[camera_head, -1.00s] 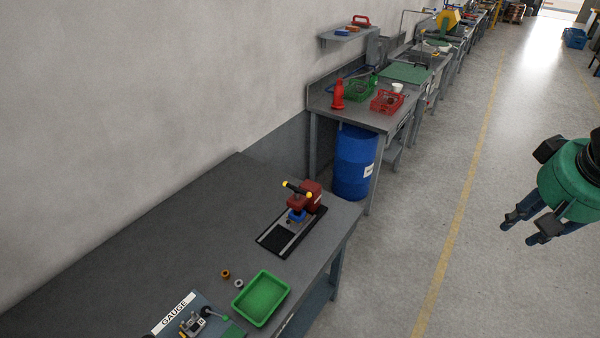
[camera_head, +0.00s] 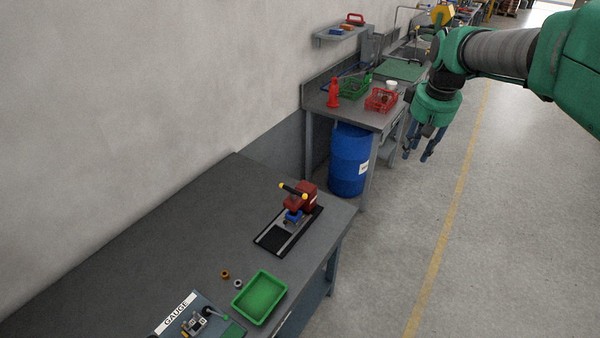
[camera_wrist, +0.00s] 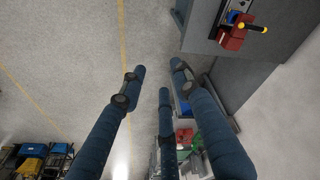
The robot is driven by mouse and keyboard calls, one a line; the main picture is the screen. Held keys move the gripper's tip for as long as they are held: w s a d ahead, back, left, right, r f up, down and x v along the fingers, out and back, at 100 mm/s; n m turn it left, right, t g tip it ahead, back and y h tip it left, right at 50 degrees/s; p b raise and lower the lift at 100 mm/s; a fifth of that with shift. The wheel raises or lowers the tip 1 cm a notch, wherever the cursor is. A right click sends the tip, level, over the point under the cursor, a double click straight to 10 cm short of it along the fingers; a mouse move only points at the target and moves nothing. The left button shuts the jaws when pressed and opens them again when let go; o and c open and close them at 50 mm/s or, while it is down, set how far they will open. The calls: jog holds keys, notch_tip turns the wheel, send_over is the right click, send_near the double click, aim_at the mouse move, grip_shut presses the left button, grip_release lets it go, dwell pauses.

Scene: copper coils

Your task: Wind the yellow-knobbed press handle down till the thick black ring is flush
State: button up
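The small red press (camera_head: 301,197) stands on the near bench, on a black base plate (camera_head: 268,239). Its black handle (camera_head: 292,190) has yellow knobs and lies slanted across the top. A blue part (camera_head: 293,216) sits under the press head. I cannot make out a thick black ring at this size. My gripper (camera_head: 420,150) hangs in the air over the floor, right of the bench and well apart from the press. Its blue fingers are spread with nothing between them. In the wrist view the fingers (camera_wrist: 158,85) are apart, and the press (camera_wrist: 236,32) shows at the top right.
A green tray (camera_head: 260,297), two small rings (camera_head: 231,279) and a gauge board (camera_head: 190,318) lie on the near bench. A blue drum (camera_head: 348,160) stands beyond it, by a second bench holding a red bottle (camera_head: 333,94) and baskets. The aisle floor is clear.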

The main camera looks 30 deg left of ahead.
jog(key=w+a+f+n+p, duration=0.1)
jog(key=w+a+f, duration=0.1)
jog(key=a, duration=0.3)
jog(key=w+a+f+n+p, duration=0.1)
jog(key=w+a+f, duration=0.15)
jog(key=a, duration=0.25)
jog(key=n+g+h+p, duration=0.1)
jog(key=n+g+p, duration=0.1)
jog(key=n+p, duration=0.35)
send_over(293, 193)
jog(key=w+b, duration=0.1)
jog(key=shift+n, duration=0.25)
notch_tip(293, 193, down, 25)
jog(key=shift+a+f, duration=0.1)
jog(key=shift+s+a+f, duration=0.1)
jog(key=shift+a+f, duration=0.1)
jog(key=shift+f, duration=0.05)
jog(key=shift+f, duration=0.1)
jog(key=shift+f+b, duration=0.3)
jog(key=shift+f, duration=0.3)
jog(key=shift+f, duration=0.5)
